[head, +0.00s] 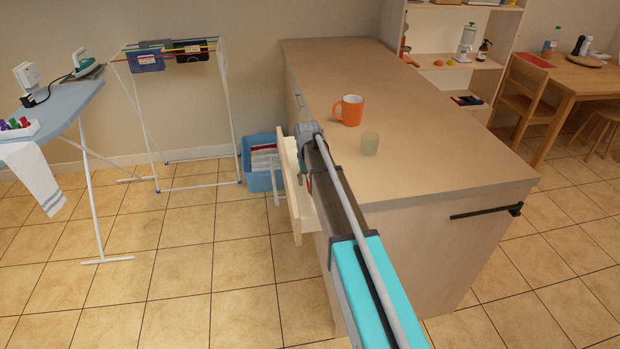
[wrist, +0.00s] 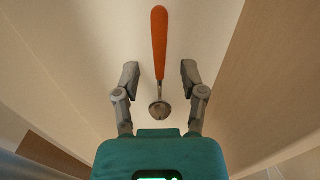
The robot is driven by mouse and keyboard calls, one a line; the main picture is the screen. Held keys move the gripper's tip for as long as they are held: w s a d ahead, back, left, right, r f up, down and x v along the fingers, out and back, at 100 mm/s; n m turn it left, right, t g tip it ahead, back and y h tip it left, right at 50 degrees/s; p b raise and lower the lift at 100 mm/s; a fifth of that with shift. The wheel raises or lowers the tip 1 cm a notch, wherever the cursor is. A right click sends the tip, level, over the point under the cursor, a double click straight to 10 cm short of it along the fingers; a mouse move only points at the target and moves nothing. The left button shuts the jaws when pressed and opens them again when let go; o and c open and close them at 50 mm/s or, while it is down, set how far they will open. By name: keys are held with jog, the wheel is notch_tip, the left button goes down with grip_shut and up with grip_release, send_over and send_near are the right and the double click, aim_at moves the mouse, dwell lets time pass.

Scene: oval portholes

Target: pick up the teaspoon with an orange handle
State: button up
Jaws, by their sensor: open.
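The teaspoon (wrist: 159,50) shows in the wrist view, with an orange handle pointing to the top and a metal bowl nearest my gripper. It lies on the pale bottom of an open drawer. My gripper (wrist: 160,74) is open, with one finger on each side of the spoon, around the lower handle and neck; I see no contact. In the head view the open drawer (head: 292,188) sticks out of the counter's left side, and my arm reaches to it. The spoon and the fingertips cannot be made out there.
A blue bin (head: 257,180) is on the floor beyond the drawer. A drying rack (head: 190,120) and ironing board (head: 50,112) stand left. Floor between is free.

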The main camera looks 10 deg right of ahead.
grip_shut()
jog(key=shift+r, duration=0.15)
dwell(0.4)
notch_tip(320, 180, up, 3)
jog(key=p, duration=0.3)
jog(key=shift+f, duration=0.2)
jog(key=s+r+p, duration=1)
jog(key=s, duration=0.4)
jog(key=shift+d, duration=0.1)
